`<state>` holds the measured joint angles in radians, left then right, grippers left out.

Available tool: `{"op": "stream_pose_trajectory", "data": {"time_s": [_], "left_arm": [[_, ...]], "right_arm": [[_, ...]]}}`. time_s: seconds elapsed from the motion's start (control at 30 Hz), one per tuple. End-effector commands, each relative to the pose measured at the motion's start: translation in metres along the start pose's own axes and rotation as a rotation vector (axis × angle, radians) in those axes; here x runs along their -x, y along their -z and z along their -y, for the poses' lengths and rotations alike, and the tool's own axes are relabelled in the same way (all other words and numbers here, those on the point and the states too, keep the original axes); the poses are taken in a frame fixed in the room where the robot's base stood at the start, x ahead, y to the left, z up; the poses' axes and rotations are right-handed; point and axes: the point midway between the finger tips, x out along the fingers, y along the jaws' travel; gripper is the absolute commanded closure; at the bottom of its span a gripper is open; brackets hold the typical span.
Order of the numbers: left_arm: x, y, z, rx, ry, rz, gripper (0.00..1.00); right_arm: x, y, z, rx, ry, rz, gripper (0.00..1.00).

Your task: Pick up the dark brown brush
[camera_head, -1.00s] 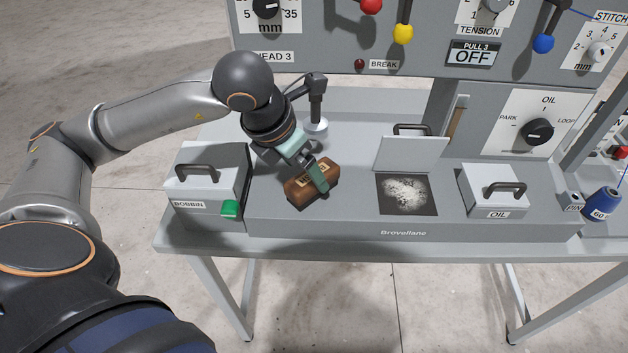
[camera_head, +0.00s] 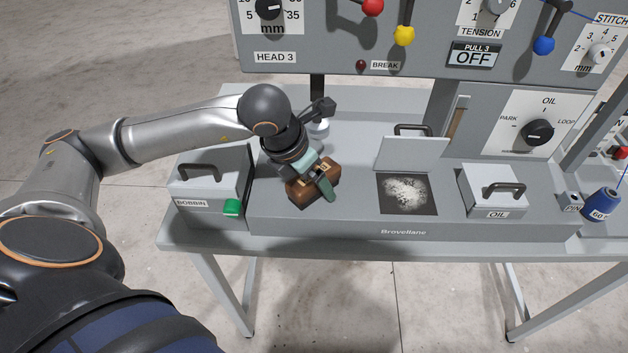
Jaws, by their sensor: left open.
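The dark brown brush (camera_head: 300,195) is a block with a light label, lying on the grey machine bed between the bobbin box and the dusty square opening. My left gripper (camera_head: 326,184) comes down over it from behind. One green finger shows in front of the brush's right part. The other finger is hidden, and part of the brush's top is covered by the gripper. The gripper is open around or just over the brush; I cannot tell whether it touches. My right gripper is not in view.
The grey bobbin box (camera_head: 207,187) with a green tab (camera_head: 232,207) stands close on the left. A raised lid (camera_head: 412,154) stands behind the dusty opening (camera_head: 408,194). The oil box (camera_head: 492,190) and a blue spool (camera_head: 600,205) are at the right. The control panel (camera_head: 430,50) overhangs behind.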

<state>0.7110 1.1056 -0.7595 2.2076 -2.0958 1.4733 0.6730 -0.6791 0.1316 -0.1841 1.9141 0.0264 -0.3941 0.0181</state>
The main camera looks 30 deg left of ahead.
Motion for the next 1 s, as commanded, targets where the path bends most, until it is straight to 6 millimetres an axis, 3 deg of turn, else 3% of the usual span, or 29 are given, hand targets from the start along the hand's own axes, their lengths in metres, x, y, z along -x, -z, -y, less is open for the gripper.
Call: {"op": "stream_pose_trajectory", "data": {"time_s": [0.87,1.0], "left_arm": [[-0.0037,0.0016,0.0002,-0.001,0.000,0.000,0.07],[-0.0038,0.0016,0.0002,0.000,0.000,0.000,0.20]], "right_arm": [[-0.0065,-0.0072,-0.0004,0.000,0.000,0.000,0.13],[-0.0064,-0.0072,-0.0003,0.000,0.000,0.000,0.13]]}}
